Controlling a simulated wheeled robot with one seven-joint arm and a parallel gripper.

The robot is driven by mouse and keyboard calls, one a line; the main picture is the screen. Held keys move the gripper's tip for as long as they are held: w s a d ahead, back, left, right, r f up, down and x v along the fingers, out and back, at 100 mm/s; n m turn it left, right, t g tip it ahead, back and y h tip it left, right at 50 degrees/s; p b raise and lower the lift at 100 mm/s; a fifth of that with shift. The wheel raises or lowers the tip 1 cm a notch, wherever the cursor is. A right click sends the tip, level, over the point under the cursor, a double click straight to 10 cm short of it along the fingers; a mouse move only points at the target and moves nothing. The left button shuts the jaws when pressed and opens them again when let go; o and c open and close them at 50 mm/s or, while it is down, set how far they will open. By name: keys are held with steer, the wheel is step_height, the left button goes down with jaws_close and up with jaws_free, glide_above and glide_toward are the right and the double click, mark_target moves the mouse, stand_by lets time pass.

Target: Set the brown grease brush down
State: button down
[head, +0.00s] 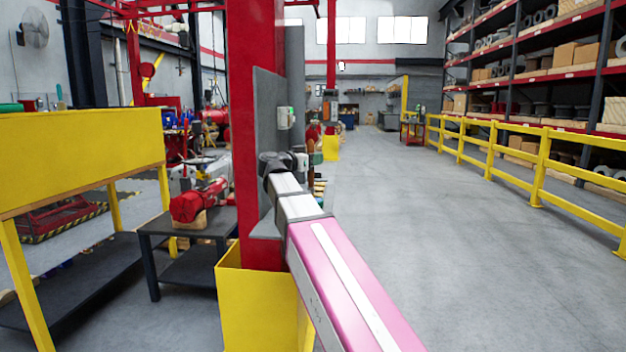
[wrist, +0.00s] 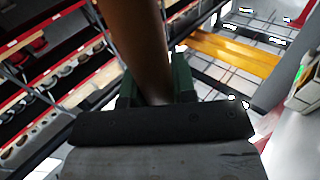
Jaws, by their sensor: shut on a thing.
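The brown grease brush (wrist: 138,40) shows in the wrist view as a thick brown handle rising to the top edge. My gripper (wrist: 155,88) is shut on it, with a dark green finger on each side of the handle. The brush's far end is cut off by the frame, so I cannot see its bristles. In the head view my gripper (head: 316,158) is small at the far end of my outstretched arm, just right of the red column. No surface shows in contact with the brush.
A red column (head: 258,190) with a yellow base guard (head: 250,305) stands close beside my arm. A dark table (head: 190,225) with a red valve actuator (head: 198,202) is left of it. A yellow bench (head: 80,150) stands further left. Open floor (head: 440,230) lies right, before yellow railing (head: 545,160).

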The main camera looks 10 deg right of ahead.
mark_target(313, 173)
steer(key=shift+f, duration=2.6)
steer(key=c, duration=0.9)
jaws_free()
steer(key=shift+f, duration=0.15)
steer(key=shift+s+a, duration=0.1)
steer(key=shift+a, duration=0.15)
steer(key=v, duration=1.1)
steer(key=shift+s+a, duration=0.15)
